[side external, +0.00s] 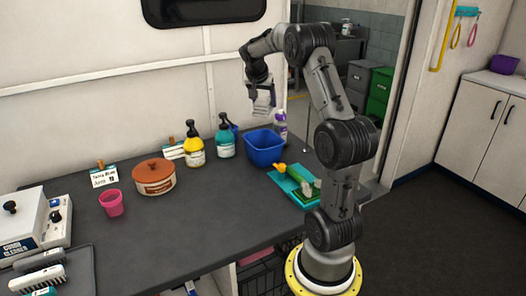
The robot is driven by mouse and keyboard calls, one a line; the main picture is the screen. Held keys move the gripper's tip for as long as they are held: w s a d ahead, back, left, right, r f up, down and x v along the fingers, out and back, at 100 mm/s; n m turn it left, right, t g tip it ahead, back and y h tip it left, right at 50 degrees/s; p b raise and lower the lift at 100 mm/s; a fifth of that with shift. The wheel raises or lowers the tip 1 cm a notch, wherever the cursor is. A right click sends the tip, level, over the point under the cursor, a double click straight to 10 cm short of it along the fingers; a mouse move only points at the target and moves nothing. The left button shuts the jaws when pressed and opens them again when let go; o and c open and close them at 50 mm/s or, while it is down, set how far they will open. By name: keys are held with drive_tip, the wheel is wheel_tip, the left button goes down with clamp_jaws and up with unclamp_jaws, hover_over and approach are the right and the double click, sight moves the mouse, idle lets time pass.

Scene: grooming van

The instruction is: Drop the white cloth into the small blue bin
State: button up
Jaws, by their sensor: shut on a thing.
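The small blue bin (264,149) stands upright on the dark counter, near its back edge. My gripper (263,104) is raised above the bin, with clear air between them. It points down and is shut on a pale, greyish-white thing that appears to be the white cloth (262,97). The cloth is small in this view and partly hidden by the gripper, so its edges are hard to make out. I see no other white cloth on the counter.
Yellow (194,150) and teal (225,141) pump bottles stand left of the bin, and a purple-and-clear bottle (280,126) stands behind it. A teal tray (277,179) with items lies to the front right. A brown lidded pot (154,177) and pink cup (112,203) stand farther left.

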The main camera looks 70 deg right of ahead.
drive_tip(key=shift+s+f, duration=0.1)
drive_tip(key=shift+f, duration=2.9)
drive_tip(key=o, duration=1.2)
drive_tip(key=shift+c, duration=0.2)
drive_tip(key=v, duration=1.3)
drive_tip(key=shift+a+r, duration=0.15)
drive_tip(key=shift+r, duration=0.25)
